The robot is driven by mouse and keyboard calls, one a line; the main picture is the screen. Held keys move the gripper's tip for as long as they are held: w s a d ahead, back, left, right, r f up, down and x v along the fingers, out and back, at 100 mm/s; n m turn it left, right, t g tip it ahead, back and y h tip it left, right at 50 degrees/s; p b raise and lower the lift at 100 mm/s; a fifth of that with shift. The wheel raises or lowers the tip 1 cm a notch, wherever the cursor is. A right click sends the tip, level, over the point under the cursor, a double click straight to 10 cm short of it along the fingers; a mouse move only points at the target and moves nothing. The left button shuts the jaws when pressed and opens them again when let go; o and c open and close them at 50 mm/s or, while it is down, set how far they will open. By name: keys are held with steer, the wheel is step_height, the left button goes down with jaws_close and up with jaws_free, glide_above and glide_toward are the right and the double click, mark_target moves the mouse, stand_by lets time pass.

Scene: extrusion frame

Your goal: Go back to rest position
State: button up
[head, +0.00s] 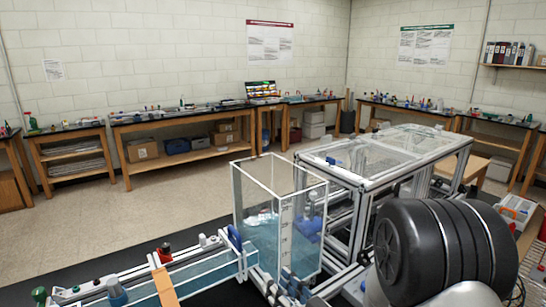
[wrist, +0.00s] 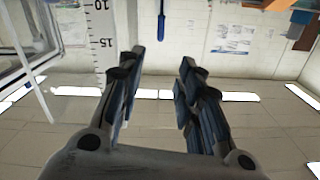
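My gripper (wrist: 161,60) shows in the wrist view with its two dark finger sets spread apart. Nothing is between the fingers. The fingertips point toward a pale wall, and no contact with anything is visible. My gripper does not show in the head view. The aluminium extrusion frame (head: 362,222) with clear panels on top stands right of centre in the head view.
A clear tank (head: 263,175) with bluish water stands left of the frame, joined to a long water channel (head: 205,269). Cluttered wooden benches (head: 190,117) line the walls. The floor (head: 120,215) between is open. A scale strip (wrist: 103,40) is at left in the wrist view.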

steer(key=s+d+r+m+g+h, duration=0.1)
steer(key=s+d+r+g+h, duration=0.15)
steer(key=d+h, duration=0.3)
steer(key=s+d+r+m+g+h, duration=0.1)
steer(key=d+r+h, duration=0.25)
steer(key=d, duration=0.25)
steer(key=s+r+m+g+h, duration=0.1)
steer(key=s+g, duration=0.5)
steer(key=s, duration=1.7)
steer(key=shift+s+d+r+m+g, duration=0.2)
steer(key=shift+m+g, duration=0.15)
steer(key=shift+m, duration=0.45)
steer(key=shift+a, duration=0.1)
